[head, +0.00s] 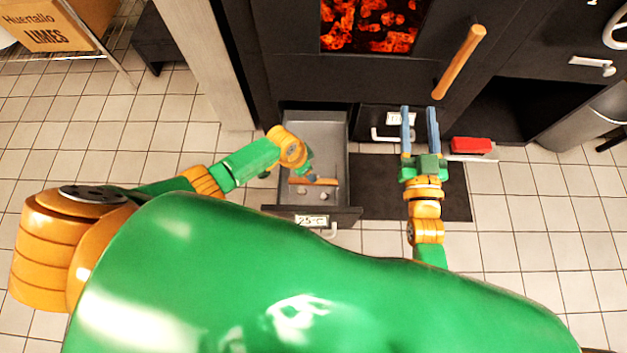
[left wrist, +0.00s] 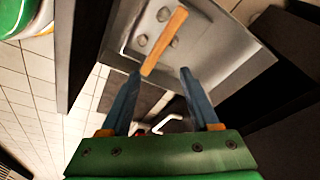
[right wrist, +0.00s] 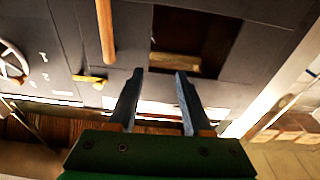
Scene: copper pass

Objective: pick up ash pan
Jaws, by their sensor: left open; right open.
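A grey metal pan-like drawer (head: 330,135) with a black front stands pulled out below the fire. It looks like the ash pan, but I cannot be sure. A wooden bar (head: 327,182) and several small round lumps are inside it. My left gripper (head: 312,176) is open over the drawer. In the left wrist view the near end of the wooden bar (left wrist: 165,40) shows just beyond and between the fingertips (left wrist: 160,73); I cannot tell whether they touch. My right gripper (head: 418,110) is open and empty, right of the drawer, its fingers pointing toward the black stove front.
A second black compartment with a label and handle (head: 378,135) is beside my right gripper. A long wooden handle (head: 460,60) juts from the stove. A red-topped object (head: 472,145) lies right. A dark mat (head: 385,190) covers the floor; a cardboard box (head: 45,25) stands far left.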

